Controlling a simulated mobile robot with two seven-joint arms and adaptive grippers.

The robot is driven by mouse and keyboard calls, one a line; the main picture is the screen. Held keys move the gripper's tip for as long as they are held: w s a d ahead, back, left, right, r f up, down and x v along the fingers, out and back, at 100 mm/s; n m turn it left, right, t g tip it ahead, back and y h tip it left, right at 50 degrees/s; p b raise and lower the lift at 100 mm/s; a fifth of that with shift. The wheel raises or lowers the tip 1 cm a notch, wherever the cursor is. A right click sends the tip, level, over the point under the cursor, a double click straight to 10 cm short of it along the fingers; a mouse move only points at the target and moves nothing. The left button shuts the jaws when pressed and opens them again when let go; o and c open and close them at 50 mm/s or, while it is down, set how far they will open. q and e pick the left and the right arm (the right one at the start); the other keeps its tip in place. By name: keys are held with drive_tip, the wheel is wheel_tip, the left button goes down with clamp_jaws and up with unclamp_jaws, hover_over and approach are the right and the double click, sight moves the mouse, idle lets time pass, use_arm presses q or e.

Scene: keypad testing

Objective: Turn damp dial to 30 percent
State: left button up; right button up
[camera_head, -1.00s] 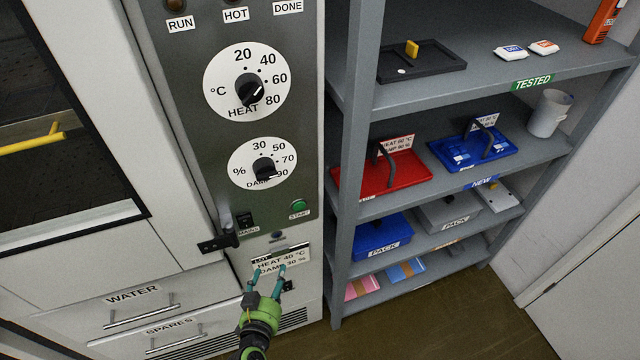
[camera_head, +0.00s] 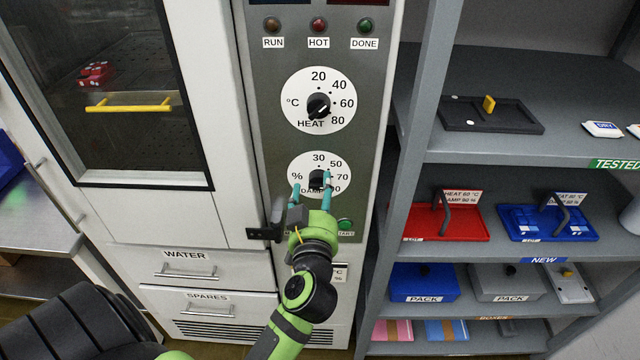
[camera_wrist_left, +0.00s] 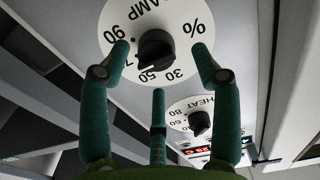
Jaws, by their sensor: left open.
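The damp dial (camera_head: 341,163) is a white disc with a black knob on the grey panel, marked 30, 50, 70, 90 and %. In the left wrist view the damp dial (camera_wrist_left: 183,20) appears upside down, with its black knob (camera_wrist_left: 156,50) in plain sight. My left gripper (camera_head: 312,180) is open in front of the dial, its teal fingertips on either side of the knob. The wrist view shows the fingers (camera_wrist_left: 160,62) spread around the knob with gaps; contact cannot be told. My right gripper is out of view.
The heat dial (camera_head: 295,92) sits just above, with run, hot and done lamps over it. A green start button (camera_head: 345,225) is below right, partly behind my gripper. A dark latch (camera_head: 268,232) juts out at left. Shelves with trays stand at right.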

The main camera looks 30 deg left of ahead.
sight(319, 182)
use_arm(q)
drive_tip(key=shift+x, duration=0.9)
drive_tip(key=shift+w, duration=0.2)
drive_tip(key=shift+d, duration=0.1)
drive_tip(key=c, duration=1.1)
drive_tip(key=shift+r, duration=0.1)
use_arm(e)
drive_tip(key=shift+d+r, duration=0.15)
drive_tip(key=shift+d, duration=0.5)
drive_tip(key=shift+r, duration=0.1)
